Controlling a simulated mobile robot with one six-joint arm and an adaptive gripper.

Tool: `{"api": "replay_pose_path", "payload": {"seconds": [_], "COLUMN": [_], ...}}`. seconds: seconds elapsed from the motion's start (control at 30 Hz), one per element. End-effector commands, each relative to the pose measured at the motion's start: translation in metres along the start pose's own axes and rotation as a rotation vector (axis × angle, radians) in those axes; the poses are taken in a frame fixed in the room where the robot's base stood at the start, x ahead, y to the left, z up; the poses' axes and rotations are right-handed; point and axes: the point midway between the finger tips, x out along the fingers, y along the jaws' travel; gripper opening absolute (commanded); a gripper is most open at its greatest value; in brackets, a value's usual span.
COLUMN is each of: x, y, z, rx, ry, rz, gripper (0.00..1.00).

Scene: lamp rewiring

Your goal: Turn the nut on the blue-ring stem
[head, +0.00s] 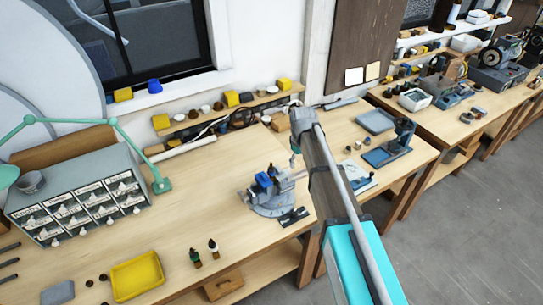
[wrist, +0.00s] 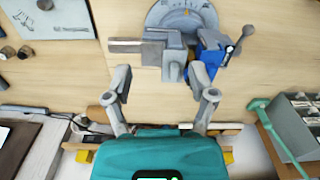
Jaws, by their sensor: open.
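My gripper (wrist: 163,84) is open and empty in the wrist view, its two grey fingers spread apart over the bench. In the head view it is mostly hidden behind my arm. A grey vise (head: 272,203) stands on the bench, to the left of my arm in the head view. It also shows beyond my fingertips in the wrist view (wrist: 174,40), with a blue part (wrist: 212,45) and a small orange-brown spot at its jaws. My fingers look apart from it. I cannot make out a blue-ring stem or its nut for certain.
A yellow tray (head: 137,275) and two small dark bottles (head: 204,252) are at the front left. A drawer cabinet (head: 80,205) and a green lamp arm (head: 160,184) stand at the left. Shelves with small pots line the wall. Bare bench surrounds the vise's left side.

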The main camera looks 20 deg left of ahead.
Motion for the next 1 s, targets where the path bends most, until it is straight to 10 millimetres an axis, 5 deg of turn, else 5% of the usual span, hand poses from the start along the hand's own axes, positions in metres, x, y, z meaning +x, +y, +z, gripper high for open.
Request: {"api": "replay_pose_path", "payload": {"seconds": [0.1, 0.4, 1.0], "x": [-0.033, -0.065, -0.066], "y": [-0.016, -0.049, -0.054], "z": [-0.037, -0.085, -0.091], "rx": [-0.082, -0.217, -0.238], "ry": [0.0, 0.0, 0.0], "rz": [0.0, 0.0, 0.0], "gripper": [0.73, 0.73, 0.73]}}
